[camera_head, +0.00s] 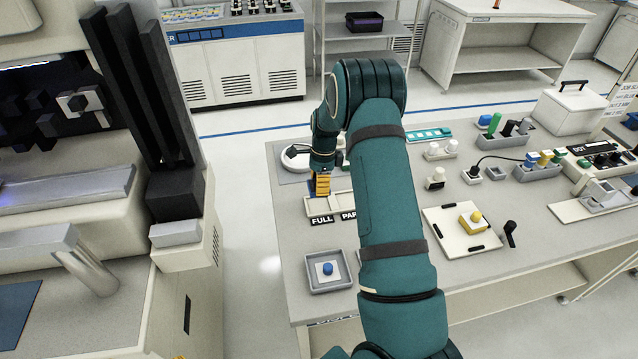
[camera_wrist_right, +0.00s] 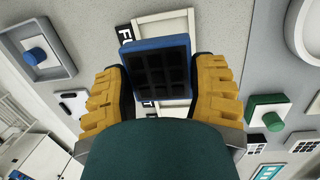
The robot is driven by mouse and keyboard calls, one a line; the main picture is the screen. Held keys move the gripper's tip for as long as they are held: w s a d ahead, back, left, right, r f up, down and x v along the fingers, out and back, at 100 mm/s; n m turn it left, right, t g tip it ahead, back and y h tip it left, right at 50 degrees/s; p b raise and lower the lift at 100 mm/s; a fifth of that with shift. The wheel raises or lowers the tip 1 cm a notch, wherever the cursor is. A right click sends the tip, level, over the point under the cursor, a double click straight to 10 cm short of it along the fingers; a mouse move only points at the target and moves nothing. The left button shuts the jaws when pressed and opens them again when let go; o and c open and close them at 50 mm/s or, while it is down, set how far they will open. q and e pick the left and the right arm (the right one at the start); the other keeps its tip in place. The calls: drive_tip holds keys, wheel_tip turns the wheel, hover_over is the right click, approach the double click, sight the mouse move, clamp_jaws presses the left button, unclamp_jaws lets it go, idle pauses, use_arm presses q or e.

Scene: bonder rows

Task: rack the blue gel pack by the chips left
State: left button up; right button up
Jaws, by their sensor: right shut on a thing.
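The blue gel pack (camera_wrist_right: 155,68) is a flat square with a blue rim and a dark gridded face. It sits between the yellow fingers of my right gripper (camera_wrist_right: 160,95), which is shut on it. In the head view my right gripper (camera_head: 320,186) points down at the rack with the labels FULL (camera_head: 321,219) and PAR, the second partly hidden by my arm. The pale rack frame (camera_wrist_right: 193,40) shows behind the pack in the wrist view. I cannot tell whether pack and rack touch, nor how many chips the pack holds. My left gripper is out of view.
A grey tray with a blue knob (camera_head: 328,269) stands in front of the rack. A white round dish (camera_head: 296,158) lies behind it. A cream plate with a yellow block (camera_head: 471,221) and several bins are to the right. A machine (camera_head: 177,197) stands left, across an aisle.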

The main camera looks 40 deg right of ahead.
sight(319, 206)
drive_tip(key=shift+f+b, duration=1.3)
drive_tip(key=shift+f, duration=1)
drive_tip(key=shift+f, duration=0.1)
drive_tip(key=shift+f+b, duration=0.45)
drive_tip(key=shift+f, duration=0.35)
drive_tip(key=shift+f, duration=0.2)
drive_tip(key=o, duration=1.2)
